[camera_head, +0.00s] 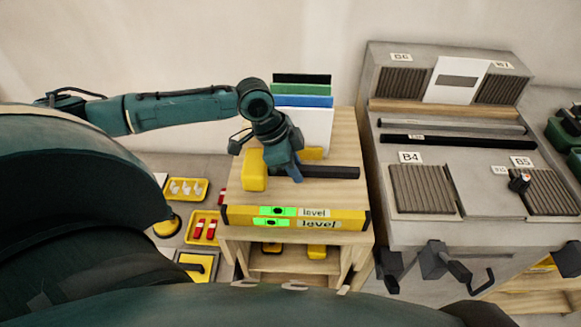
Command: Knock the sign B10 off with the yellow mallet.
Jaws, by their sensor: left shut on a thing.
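My left gripper (290,172) reaches over the wooden stand from the left and is shut on the yellow mallet's dark handle. The mallet's yellow head (254,172) shows just left of the gripper, and its dark handle (335,172) extends to the right. The gripper hides part of the handle. I cannot clearly read a sign B10. A small white sign (500,170) with unclear lettering stands beside the sign B5 (521,161) on the right of the grey bench. The mallet is well left of it. My right gripper is not in view.
A yellow level (295,217) lies along the stand's front edge. Upright folders (303,100) stand at its back. The grey bench (460,205) holds ribbed tiles, signs B4 (410,157), B6 (400,57) and B7 (503,65), and dark bars. Yellow trays (203,227) lie at left.

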